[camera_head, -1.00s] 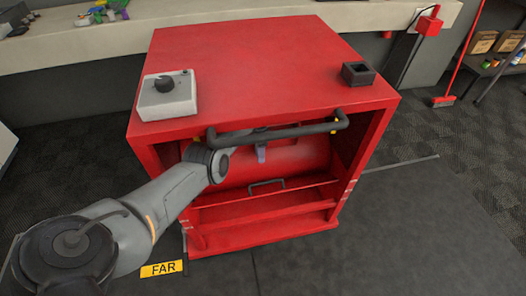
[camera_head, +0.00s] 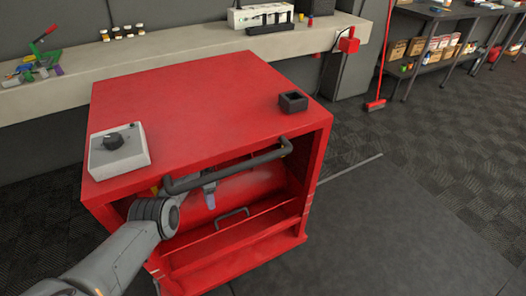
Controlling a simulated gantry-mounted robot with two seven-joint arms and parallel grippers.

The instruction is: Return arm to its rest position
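My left arm (camera_head: 135,245) comes in from the lower left and reaches into the open front of the red cabinet (camera_head: 200,105). My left gripper (camera_head: 209,199) is inside the opening, just below the dark bar handle (camera_head: 228,169) and in front of the red curved surface (camera_head: 250,190). Only a small part of the gripper shows beyond the wrist, so I cannot tell if it is open or shut. I see nothing held in it. My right arm and gripper are not in view.
On the cabinet top are a grey box with a black knob (camera_head: 118,151) and a small black square holder (camera_head: 293,102). A workbench (camera_head: 180,60) runs behind. A red broom (camera_head: 375,104) stands at the back right.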

